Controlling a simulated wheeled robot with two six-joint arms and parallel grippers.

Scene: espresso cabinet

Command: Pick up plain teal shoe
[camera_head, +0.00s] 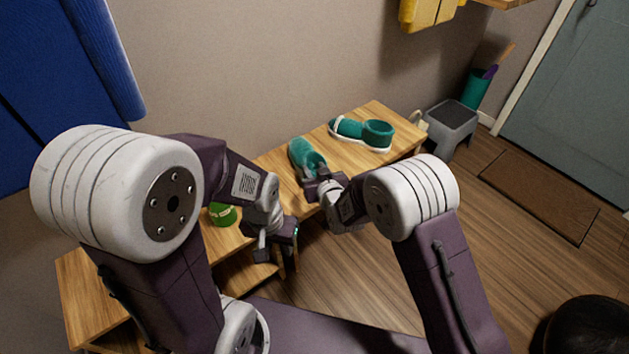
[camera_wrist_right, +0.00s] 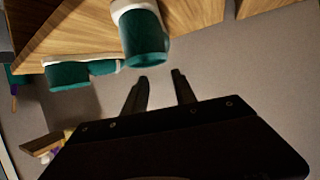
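A teal shoe (camera_head: 302,154) without a visible stripe lies on the wooden bench (camera_head: 378,113), partly hidden by my right gripper (camera_head: 318,186). A second teal shoe (camera_head: 362,132), with a white band and white sole, is to its right. In the right wrist view, the nearer teal shoe (camera_wrist_right: 142,38) is just beyond the fingertips and left of the gap between them. The other teal shoe (camera_wrist_right: 80,74) is farther left. My right gripper (camera_wrist_right: 159,80) is open, with nothing between its fingers. My left gripper (camera_head: 279,256) hangs by the bench's front edge; its finger opening is unclear.
A green object (camera_head: 222,214) sits on the bench behind my left arm. A grey step stool (camera_head: 449,126) and a teal bin (camera_head: 475,90) stand past the bench's right end. A brown mat (camera_head: 540,195) lies by the door (camera_head: 572,95). Floor before the bench is clear.

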